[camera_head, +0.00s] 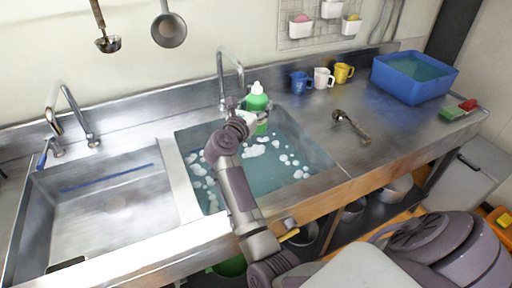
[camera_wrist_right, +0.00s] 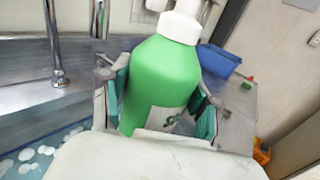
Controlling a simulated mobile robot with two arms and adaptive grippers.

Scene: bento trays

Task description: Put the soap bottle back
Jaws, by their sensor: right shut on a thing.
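The soap bottle (camera_head: 257,99) is green with a white pump top. It stands about upright at the back edge of the water-filled sink, close to the tap. My right gripper (camera_head: 254,119) is around its body, and my wrist hides part of the bottle. In the right wrist view the bottle (camera_wrist_right: 163,80) fills the middle, with the fingers (camera_wrist_right: 160,92) shut on its two sides. Whether its base touches the counter or hangs above the water is hidden. My left gripper is not in view.
The right sink (camera_head: 290,160) holds water with foam. The left sink (camera_head: 115,205) looks empty. A tap (camera_head: 221,75) rises just behind the bottle. Cups (camera_head: 322,78), a blue basin (camera_head: 413,77) and a ladle (camera_head: 352,126) are on the counter to the right, with bare steel between them.

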